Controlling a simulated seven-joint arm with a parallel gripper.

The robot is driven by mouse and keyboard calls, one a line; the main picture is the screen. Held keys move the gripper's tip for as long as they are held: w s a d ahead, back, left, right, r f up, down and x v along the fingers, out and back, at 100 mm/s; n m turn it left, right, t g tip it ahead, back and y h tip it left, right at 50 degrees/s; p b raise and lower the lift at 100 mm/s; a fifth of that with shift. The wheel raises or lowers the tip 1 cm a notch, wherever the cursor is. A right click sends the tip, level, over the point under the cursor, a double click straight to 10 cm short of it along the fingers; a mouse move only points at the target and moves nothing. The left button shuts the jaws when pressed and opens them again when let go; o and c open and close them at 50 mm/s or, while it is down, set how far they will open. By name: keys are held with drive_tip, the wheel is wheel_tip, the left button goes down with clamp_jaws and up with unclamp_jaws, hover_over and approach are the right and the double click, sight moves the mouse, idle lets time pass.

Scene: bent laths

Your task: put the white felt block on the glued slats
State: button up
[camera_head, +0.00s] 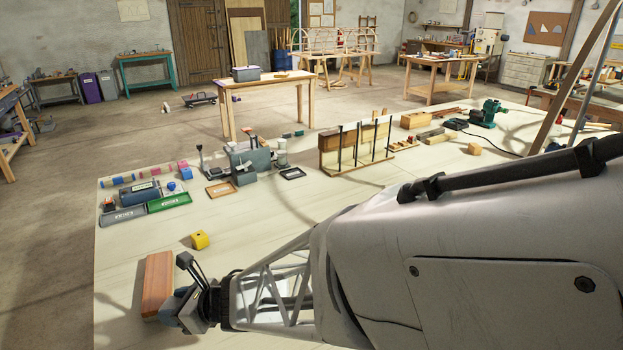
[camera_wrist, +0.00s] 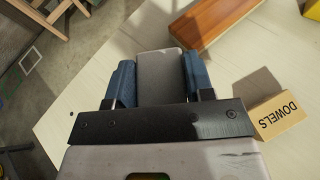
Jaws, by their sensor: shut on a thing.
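My gripper (camera_wrist: 158,72) has blue fingers shut on a pale grey block (camera_wrist: 162,66), which looks like the white felt block in shade. In the head view my gripper (camera_head: 176,306) is low at the front left, and the held block is hard to make out there. A reddish-brown wooden bar (camera_head: 157,284), which seems to be the glued slats, lies on the pale table beside my gripper. In the wrist view this bar (camera_wrist: 238,28) is to the upper right of the held block. I cannot tell the height of the block above the table.
Grey (camera_head: 122,216) and green (camera_head: 169,202) trays lie farther back. A clamped wooden rack (camera_head: 355,145) stands at the back. The table's left edge is close to the bar.

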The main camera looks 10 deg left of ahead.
hover_over(162, 295)
drive_tip(key=shift+a+f, duration=0.15)
drive_tip(key=shift+f, duration=0.5)
drive_tip(key=shift+f, duration=0.1)
idle(0.3)
drive_tip(key=shift+f, duration=1.65)
drive_tip(key=shift+f, duration=0.15)
drive_tip(key=o, duration=0.9)
drive_tip(key=shift+r, duration=0.2)
drive_tip(key=shift+v, duration=6.05)
drive_tip(key=shift+f, duration=0.1)
